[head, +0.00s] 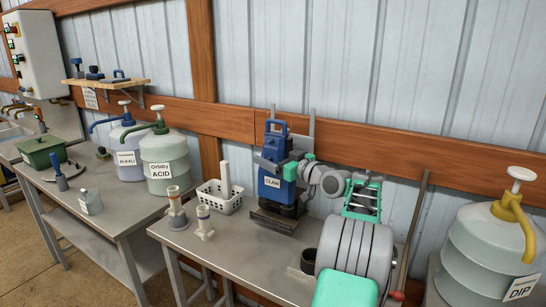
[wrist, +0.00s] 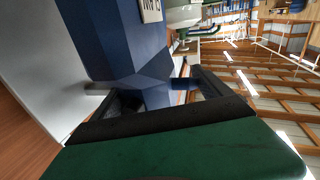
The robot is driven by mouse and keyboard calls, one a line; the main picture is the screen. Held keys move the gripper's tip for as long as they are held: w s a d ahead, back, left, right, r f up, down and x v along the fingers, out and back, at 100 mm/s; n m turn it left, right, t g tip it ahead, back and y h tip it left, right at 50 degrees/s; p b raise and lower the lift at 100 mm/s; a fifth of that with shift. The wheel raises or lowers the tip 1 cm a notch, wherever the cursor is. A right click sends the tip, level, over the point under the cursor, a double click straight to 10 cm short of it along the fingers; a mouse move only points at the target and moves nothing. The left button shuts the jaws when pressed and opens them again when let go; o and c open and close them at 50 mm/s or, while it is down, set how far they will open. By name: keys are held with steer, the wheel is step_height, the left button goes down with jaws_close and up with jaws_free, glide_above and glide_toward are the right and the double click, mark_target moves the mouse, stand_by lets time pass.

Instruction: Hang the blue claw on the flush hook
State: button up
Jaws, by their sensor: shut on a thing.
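The blue claw (head: 270,187), a tall blue block with a CLAW label and a handle on top, is upright at the dark stand at the back of the grey table. My gripper (head: 287,167) reaches it from the right and is shut on its upper part. In the wrist view the claw's blue body (wrist: 120,40) fills the upper left, between the black fingers of my gripper (wrist: 150,92). I cannot pick out the flush hook for certain. Whether the claw's base touches the stand is not clear.
The dark stand (head: 273,222) has grey uprights (head: 311,132) behind the claw. A white basket (head: 219,198) and small fittings (head: 204,222) are to the left. Large ACID (head: 163,160) and DIP (head: 492,255) containers flank the area. A wooden shelf (head: 108,85) is on the left wall.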

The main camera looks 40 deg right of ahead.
steer(key=shift+r, duration=0.75)
steer(key=shift+d+f+b, duration=0.1)
steer(key=shift+f+b, duration=0.2)
steer(key=shift+b, duration=0.5)
steer(key=shift+f, duration=0.1)
